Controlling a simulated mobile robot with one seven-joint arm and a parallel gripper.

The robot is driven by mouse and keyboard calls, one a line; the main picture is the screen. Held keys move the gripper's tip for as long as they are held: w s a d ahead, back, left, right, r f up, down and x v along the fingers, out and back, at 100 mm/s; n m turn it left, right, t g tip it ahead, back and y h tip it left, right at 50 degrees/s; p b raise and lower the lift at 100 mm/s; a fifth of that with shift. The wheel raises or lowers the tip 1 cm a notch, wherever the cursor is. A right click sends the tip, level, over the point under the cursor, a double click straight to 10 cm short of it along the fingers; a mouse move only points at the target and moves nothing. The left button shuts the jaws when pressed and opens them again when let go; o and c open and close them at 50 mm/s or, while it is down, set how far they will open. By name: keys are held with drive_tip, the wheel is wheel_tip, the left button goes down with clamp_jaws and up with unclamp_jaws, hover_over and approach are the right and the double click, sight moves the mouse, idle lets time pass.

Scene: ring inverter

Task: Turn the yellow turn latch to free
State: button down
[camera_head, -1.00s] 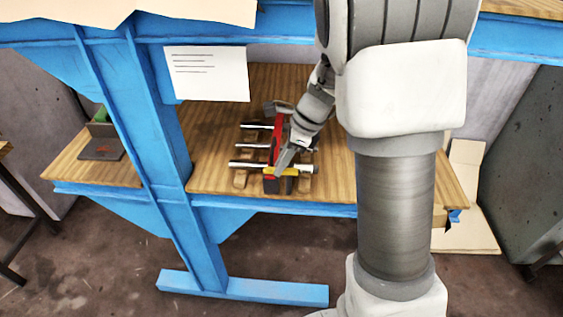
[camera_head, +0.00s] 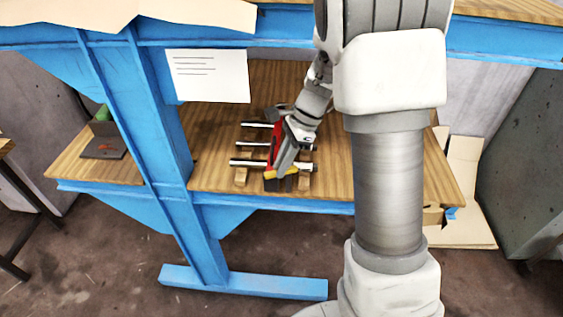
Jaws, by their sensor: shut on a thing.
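The yellow turn latch (camera_head: 269,174) sits at the front end of a red and dark device on the lower wooden shelf. Only small yellow parts of it show around my fingers. My gripper (camera_head: 279,170) reaches down from the upper right, and its fingers are shut on the yellow latch. The red body (camera_head: 275,146) shows just left of the fingers. The fingers hide the middle of the latch, so its exact angle is hard to tell.
Several metal rods lie across wooden supports, the front rod (camera_head: 245,162) passing close to my gripper. A blue upright post (camera_head: 158,130) stands to the left. A paper sheet (camera_head: 207,76) hangs above. The wooden shelf (camera_head: 212,140) is bare to the left of the rods.

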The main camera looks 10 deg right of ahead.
drive_tip(key=c, duration=0.8)
unclamp_jaws()
